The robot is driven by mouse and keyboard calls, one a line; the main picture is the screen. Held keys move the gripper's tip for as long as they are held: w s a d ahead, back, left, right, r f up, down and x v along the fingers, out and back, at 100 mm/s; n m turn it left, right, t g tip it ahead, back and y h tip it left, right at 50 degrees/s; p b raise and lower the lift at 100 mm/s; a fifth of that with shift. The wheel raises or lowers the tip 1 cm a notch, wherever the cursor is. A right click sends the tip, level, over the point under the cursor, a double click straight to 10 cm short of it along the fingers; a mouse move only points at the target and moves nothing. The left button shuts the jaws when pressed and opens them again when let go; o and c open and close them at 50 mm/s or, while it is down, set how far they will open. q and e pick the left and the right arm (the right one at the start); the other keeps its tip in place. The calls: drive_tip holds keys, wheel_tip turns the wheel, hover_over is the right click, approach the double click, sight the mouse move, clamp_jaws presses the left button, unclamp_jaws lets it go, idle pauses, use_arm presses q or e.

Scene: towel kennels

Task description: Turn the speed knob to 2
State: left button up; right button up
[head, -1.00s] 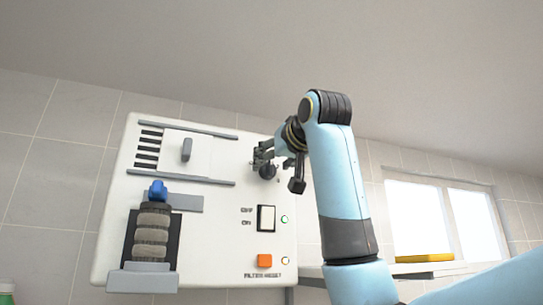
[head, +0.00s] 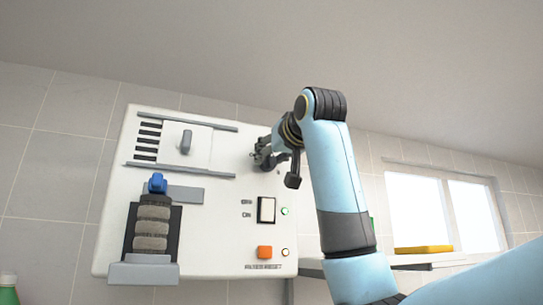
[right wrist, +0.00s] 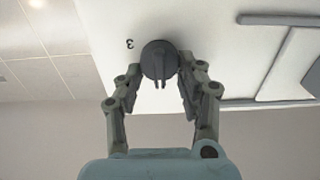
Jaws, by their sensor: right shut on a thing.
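The speed knob (right wrist: 157,60) is a dark round knob on the white panel (head: 222,215), seen in the right wrist view. My right gripper (right wrist: 160,72) is shut on the knob, one finger on each side. In the head view, my right gripper (head: 264,154) is at the panel's upper right and hides most of the knob. My left gripper is not in view.
The panel also carries a rocker switch (head: 266,210) with a lit green lamp (head: 285,211), an orange button (head: 265,252), a sliding plate with a grey handle (head: 185,142), and a blue-topped grey roll (head: 152,222). A yellow thing (head: 423,249) lies by the window at right.

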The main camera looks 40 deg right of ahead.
drive_tip(key=m+b, duration=0.1)
drive_tip(key=m, duration=0.1)
drive_tip(key=m+b, duration=0.1)
drive_tip(key=m, duration=0.1)
drive_tip(key=m+b, duration=0.1)
drive_tip(key=shift+s+d+f+m, duration=0.15)
drive_tip(key=shift+d+m, duration=0.1)
drive_tip(key=shift+m, duration=0.15)
drive_tip(key=m+b, duration=0.2)
drive_tip(key=m, duration=0.1)
drive_tip(key=m+b, duration=0.2)
drive_tip(key=shift+d+m, duration=0.2)
drive_tip(key=shift+m, duration=0.2)
drive_tip(key=o, duration=1.1)
drive_tip(key=shift+f, duration=0.1)
drive_tip(key=shift+c, duration=0.2)
